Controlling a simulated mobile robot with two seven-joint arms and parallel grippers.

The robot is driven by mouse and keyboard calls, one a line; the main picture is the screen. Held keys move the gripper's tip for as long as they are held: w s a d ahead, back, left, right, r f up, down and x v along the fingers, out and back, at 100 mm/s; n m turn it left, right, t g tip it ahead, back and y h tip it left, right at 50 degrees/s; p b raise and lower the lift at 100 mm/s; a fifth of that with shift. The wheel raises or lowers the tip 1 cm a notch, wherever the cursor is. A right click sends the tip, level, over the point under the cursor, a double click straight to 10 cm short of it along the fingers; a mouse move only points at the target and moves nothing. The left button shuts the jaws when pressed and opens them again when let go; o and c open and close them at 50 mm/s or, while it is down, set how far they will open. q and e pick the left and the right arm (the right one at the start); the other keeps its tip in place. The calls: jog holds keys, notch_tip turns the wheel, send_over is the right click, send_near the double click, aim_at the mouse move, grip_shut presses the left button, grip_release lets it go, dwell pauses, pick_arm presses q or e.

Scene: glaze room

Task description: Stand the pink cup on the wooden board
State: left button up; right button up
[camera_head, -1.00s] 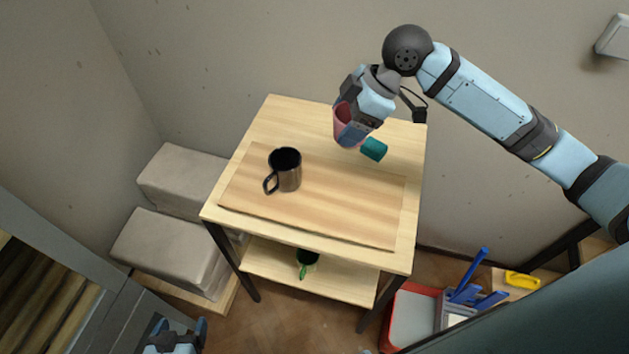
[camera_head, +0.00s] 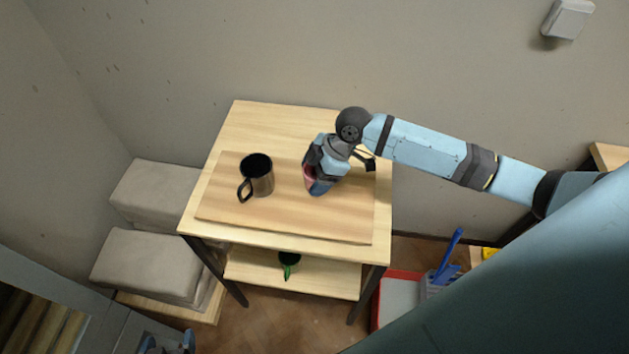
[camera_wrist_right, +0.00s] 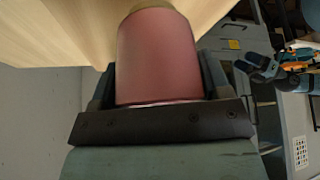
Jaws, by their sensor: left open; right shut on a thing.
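The pink cup (camera_head: 309,175) is held in my right gripper (camera_head: 318,187), mostly hidden by the fingers in the head view. In the right wrist view the cup (camera_wrist_right: 158,58) fills the space between the two fingers. It is over the right half of the wooden board (camera_head: 285,212); I cannot tell whether it touches the board. The board lies on the small wooden table (camera_head: 262,118). My left gripper (camera_head: 168,343) is open and empty, low at the bottom edge of the head view, away from the table.
A black and brown mug (camera_head: 257,176) stands on the board's left half, left of the pink cup. A green and black mug (camera_head: 289,262) is on the lower shelf. Grey cushioned blocks (camera_head: 150,265) stand left, a red-rimmed tray (camera_head: 400,303) right. The board's front strip is clear.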

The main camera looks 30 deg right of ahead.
notch_tip(320, 180, down, 3)
jog(key=shift+r, duration=0.15)
jog(key=shift+f, duration=0.4)
jog(key=shift+f, duration=0.15)
jog(key=o, duration=1)
jog(key=shift+d+r, duration=0.1)
jog(key=shift+r, duration=0.2)
jog(key=b+v, duration=0.1)
jog(key=v, duration=1)
jog(key=shift+r, duration=0.35)
